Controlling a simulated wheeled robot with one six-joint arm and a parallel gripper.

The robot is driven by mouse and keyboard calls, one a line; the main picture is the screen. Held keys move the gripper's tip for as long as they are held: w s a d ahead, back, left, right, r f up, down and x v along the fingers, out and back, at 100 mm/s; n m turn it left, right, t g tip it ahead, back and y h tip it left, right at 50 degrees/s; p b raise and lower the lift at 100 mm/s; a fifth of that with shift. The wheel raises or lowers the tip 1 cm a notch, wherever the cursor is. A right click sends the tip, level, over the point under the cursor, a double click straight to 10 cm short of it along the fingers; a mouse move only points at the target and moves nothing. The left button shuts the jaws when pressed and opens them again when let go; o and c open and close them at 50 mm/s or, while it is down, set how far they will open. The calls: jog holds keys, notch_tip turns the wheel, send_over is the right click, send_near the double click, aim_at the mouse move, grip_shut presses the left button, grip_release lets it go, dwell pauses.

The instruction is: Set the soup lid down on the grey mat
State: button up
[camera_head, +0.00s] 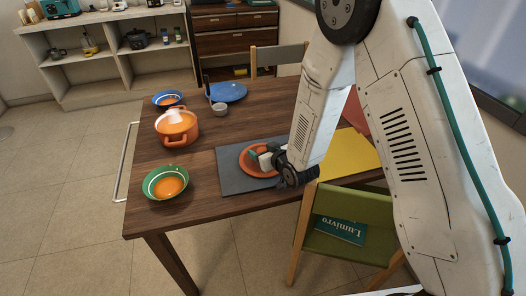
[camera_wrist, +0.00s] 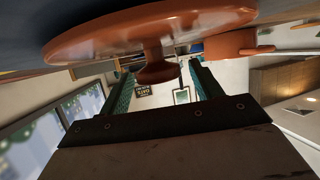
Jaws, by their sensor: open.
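The soup lid (camera_head: 246,163) is an orange-red disc and appears to lie flat on the grey mat (camera_head: 229,169) on the wooden table. In the wrist view the lid (camera_wrist: 100,40) fills the top, with its knob (camera_wrist: 155,70) pointing away from the dark mat surface. My gripper (camera_head: 264,158) is over the lid in the head view. In the wrist view my gripper (camera_wrist: 158,75) is open, its teal fingers on either side of the knob with gaps visible. The arm and gripper hide part of the lid and mat.
The orange pot (camera_head: 174,128) stands left of the mat. A green-rimmed bowl (camera_head: 155,191), a blue bowl (camera_head: 168,98), a small cup (camera_head: 220,110) and a blue plate (camera_head: 230,91) are also on the table. A yellow mat (camera_head: 350,155) lies right; a green chair (camera_head: 345,215) is in front.

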jog(key=v, duration=1.2)
jog(key=shift+r, duration=0.15)
jog(key=s+d+r+m+g+h, duration=0.3)
jog(key=s+d+r+g+h, duration=0.2)
jog(key=d+r, duration=0.7)
jog(key=s+d+r+g, duration=0.1)
jog(key=s+r, duration=0.3)
jog(key=s, duration=0.4)
jog(key=s+d+r+m+g, duration=0.1)
jog(key=s+r+g, duration=0.2)
jog(key=s, duration=0.5)
jog(key=s+d+r+m+g+h, duration=0.1)
jog(key=s+d+r+g, duration=0.1)
jog(key=s+r, duration=0.3)
jog(key=s, duration=0.3)
